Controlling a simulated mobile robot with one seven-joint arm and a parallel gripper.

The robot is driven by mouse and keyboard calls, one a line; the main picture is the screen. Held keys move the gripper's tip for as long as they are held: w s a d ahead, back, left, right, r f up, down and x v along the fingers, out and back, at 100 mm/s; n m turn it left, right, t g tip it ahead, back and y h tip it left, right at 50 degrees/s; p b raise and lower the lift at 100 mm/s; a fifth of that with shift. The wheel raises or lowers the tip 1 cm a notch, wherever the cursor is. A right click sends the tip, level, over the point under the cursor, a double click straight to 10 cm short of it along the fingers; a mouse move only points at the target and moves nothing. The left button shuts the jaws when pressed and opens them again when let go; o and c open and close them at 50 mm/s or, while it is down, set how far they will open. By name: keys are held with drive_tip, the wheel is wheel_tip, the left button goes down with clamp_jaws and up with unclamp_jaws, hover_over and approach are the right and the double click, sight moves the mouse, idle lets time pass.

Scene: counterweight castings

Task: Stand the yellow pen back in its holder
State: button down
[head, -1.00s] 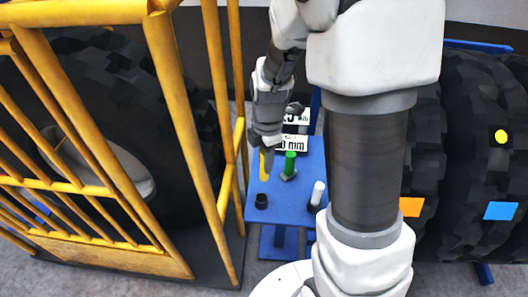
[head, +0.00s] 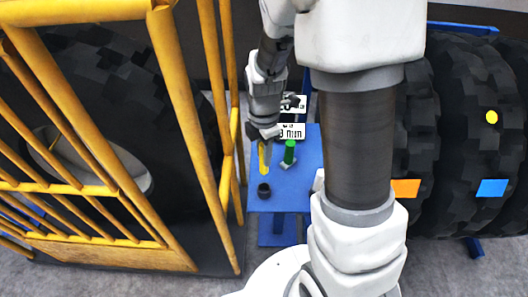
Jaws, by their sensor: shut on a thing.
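The yellow pen (head: 264,158) hangs roughly upright below my gripper (head: 264,140), which is shut on its upper part. The pen's lower end shows just behind and above a small black holder (head: 264,190) on the blue table (head: 296,199). The pen appears outside the holder; its exact height above the table is hard to tell. Part of the pen's upper end is hidden by the gripper fingers.
A yellow railing (head: 181,130) stands close on the left of the table. Large black tyres (head: 465,150) stand on the right. White number labels (head: 292,131) lie behind the pens. A white-topped object (head: 319,180) is partly hidden by my arm.

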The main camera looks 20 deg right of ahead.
sight(264, 167)
drive_tip(key=shift+f+b, duration=2.55)
drive_tip(key=shift+f, duration=0.35)
drive_tip(key=shift+f+b, duration=2.5)
drive_tip(key=shift+f, duration=0.3)
drive_tip(key=c, duration=0.6)
unclamp_jaws()
drive_tip(key=shift+o, duration=0.2)
drive_tip(key=shift+r, duration=0.1)
wheel_tip(264, 167, up, 17)
drive_tip(key=shift+r+p, duration=0.2)
drive_tip(key=shift+p, duration=0.65)
drive_tip(key=s+r+m+t, duration=0.2)
drive_tip(key=s+r+m, duration=0.1)
drive_tip(key=s+m, duration=0.4)
drive_tip(key=s+r+m+t, duration=0.3)
drive_tip(key=s+m, duration=0.4)
drive_tip(key=m, duration=0.6)
drive_tip(key=shift+r+t, duration=0.3)
drive_tip(key=shift+r, duration=0.4)
